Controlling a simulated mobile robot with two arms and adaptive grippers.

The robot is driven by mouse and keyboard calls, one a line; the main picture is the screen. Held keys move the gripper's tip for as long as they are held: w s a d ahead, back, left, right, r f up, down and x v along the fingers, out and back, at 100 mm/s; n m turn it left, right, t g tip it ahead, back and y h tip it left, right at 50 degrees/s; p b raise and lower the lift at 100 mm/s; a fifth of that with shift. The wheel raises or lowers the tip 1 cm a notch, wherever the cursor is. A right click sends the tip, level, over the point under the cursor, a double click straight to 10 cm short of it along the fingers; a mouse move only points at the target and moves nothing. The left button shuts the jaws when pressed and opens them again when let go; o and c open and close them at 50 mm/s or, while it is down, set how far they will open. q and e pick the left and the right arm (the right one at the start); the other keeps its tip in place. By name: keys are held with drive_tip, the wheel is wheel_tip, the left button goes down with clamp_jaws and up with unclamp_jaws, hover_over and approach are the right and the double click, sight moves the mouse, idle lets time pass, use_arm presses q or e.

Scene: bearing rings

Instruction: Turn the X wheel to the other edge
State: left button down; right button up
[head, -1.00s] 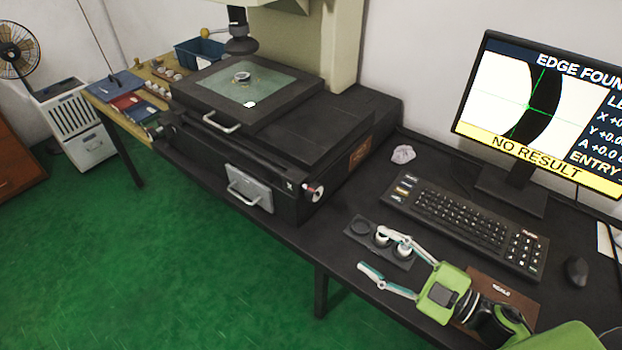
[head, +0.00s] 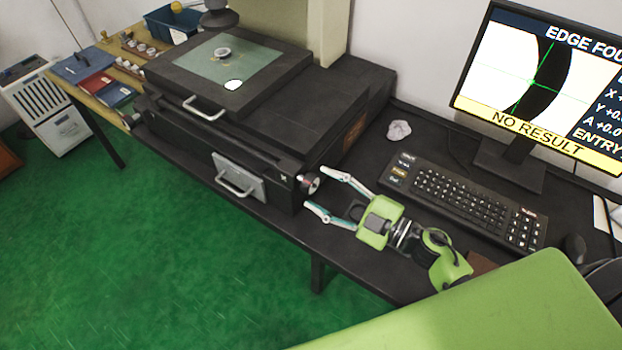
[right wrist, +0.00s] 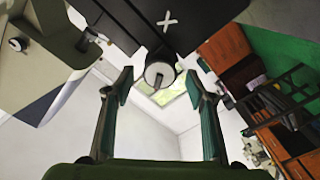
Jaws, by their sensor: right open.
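The X wheel (head: 311,184) is a small pale knob with a dark and red hub on the right end of the black measuring machine, beside a white X mark. In the right wrist view the wheel (right wrist: 160,74) sits ahead, between the fingertips and a little beyond them, under the X mark (right wrist: 167,21). My right gripper (head: 315,189) is open, with its two fingers pointing at the wheel; it also shows in the right wrist view (right wrist: 160,82). I cannot tell whether the fingers touch the wheel. The monitor (head: 535,75) shows a dark band, a green cross and "NO RESULT". My left gripper is not in view.
The machine's stage (head: 225,65) carries a glass plate with a small ring. A mouse (head: 573,248) is at the right.

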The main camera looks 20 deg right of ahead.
sight(316, 187)
drive_tip(key=x, duration=0.3)
drive_tip(key=shift+a+r, duration=0.1)
drive_tip(key=shift+a, duration=0.05)
drive_tip(key=shift+w, duration=0.15)
drive_tip(key=shift+a, duration=0.1)
drive_tip(key=c, duration=1.1)
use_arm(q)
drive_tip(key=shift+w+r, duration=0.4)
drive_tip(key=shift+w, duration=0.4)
use_arm(e)
drive_tip(key=shift+n, duration=0.3)
